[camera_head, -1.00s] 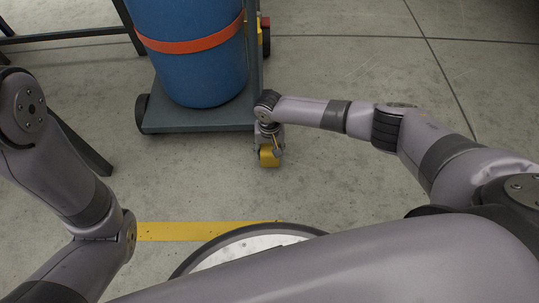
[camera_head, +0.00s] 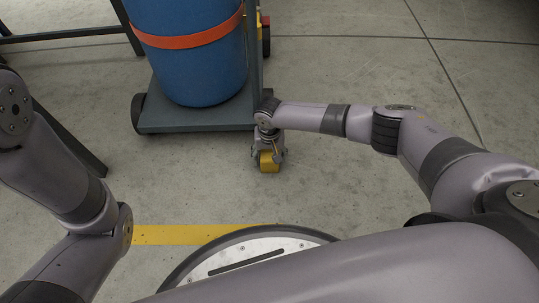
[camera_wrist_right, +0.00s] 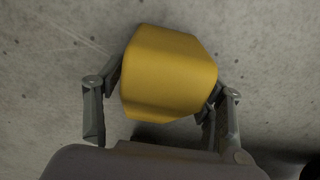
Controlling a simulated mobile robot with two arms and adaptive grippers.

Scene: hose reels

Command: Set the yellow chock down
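The yellow chock (camera_head: 268,162) is at the end of my right arm, just in front of the cart's near right corner. My right gripper (camera_head: 268,156) points down at the floor and is shut on the chock. In the right wrist view the chock (camera_wrist_right: 168,72) fills the space between the two fingers of my right gripper (camera_wrist_right: 165,90), with a finger against each side. A dark shadow lies on the concrete close by it. I cannot tell whether its underside touches the floor. My left gripper is out of view; only part of my left arm shows.
A grey wheeled cart (camera_head: 195,119) carries a blue drum (camera_head: 200,72) with an orange strap (camera_head: 190,34), close behind the chock. A yellow floor stripe (camera_head: 190,235) runs nearer to me. Dark metal legs stand at the left. The concrete at right is clear.

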